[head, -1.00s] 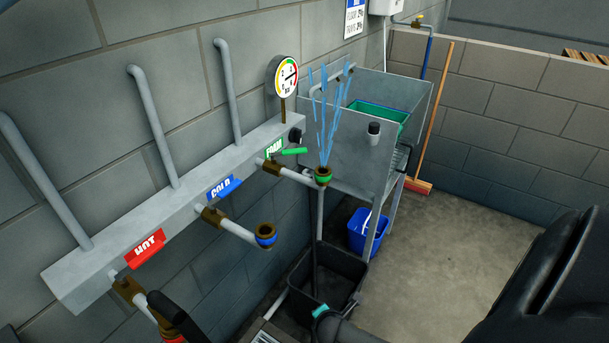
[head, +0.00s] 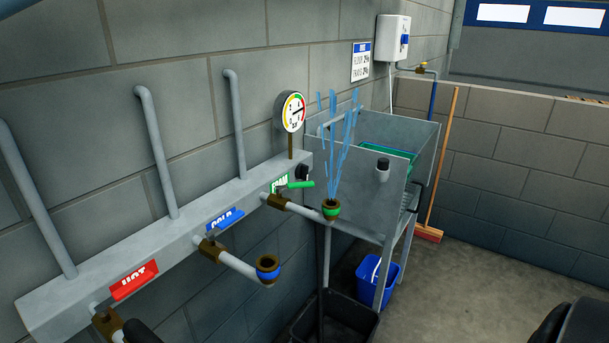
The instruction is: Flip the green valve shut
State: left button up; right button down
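The green valve lever (head: 301,185) sits on the pipe under the green FOAM label (head: 279,184), at the right end of the grey manifold (head: 190,240). The lever points to the right, above the pipe. The pipe ends in a green-ringed brass outlet (head: 331,210), and blue streams of water (head: 340,150) spray upward from it.
The blue COLD outlet (head: 267,269) and red HOT label (head: 134,281) are to the left. A gauge (head: 292,112) stands above the manifold. Behind are a metal sink (head: 350,190), blue bucket (head: 372,282) and broom (head: 441,165).

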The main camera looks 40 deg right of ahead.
aim_at(310, 184)
jog(key=l+u, duration=0.15)
jog(key=l, duration=0.3)
jog(key=l+u, duration=0.15)
jog(key=l, duration=0.3)
jog(key=l+u, duration=0.15)
jog(key=l, duration=0.3)
jog(key=k+l+u, duration=0.2)
jog(key=l, duration=0.25)
jog(key=l+u, duration=0.15)
jog(key=l, duration=0.3)
jog(key=k+l+u, duration=0.15)
jog(key=l, duration=0.3)
jog(key=k+l+u, duration=0.15)
jog(key=l, duration=0.25)
